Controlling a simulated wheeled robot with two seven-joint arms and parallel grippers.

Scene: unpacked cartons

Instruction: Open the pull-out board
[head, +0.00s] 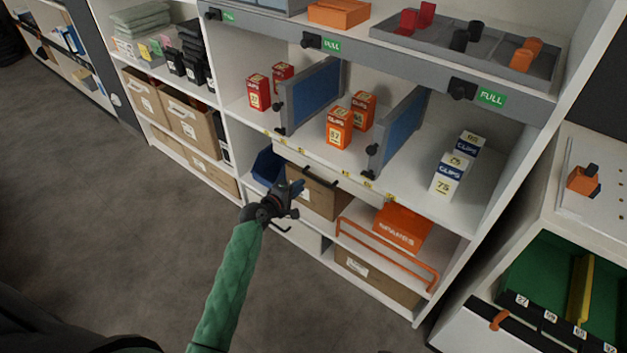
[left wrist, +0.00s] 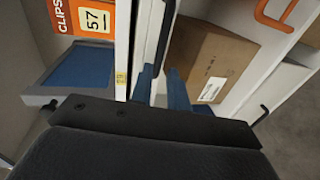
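The pull-out board (head: 345,184) shows as a white front just under the middle shelf, with a black bar handle (head: 307,172) along it. It looks closed, flush below the shelf edge. My left gripper (head: 296,188) is just below and in front of the handle's left part. In the left wrist view the two blue fingers (left wrist: 162,86) are apart, and the black handle (left wrist: 166,38) lies ahead, between their lines. I cannot tell whether they touch it. No object is seen held. My right gripper is in neither view.
Clips boxes (head: 339,128) and blue dividers (head: 400,132) stand on the middle shelf. A brown carton (head: 318,196) sits below the board, with a blue bin (head: 267,166) beside it. An orange rail (head: 385,254) and orange box (head: 402,227) are lower right. The floor (head: 130,220) at left is clear.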

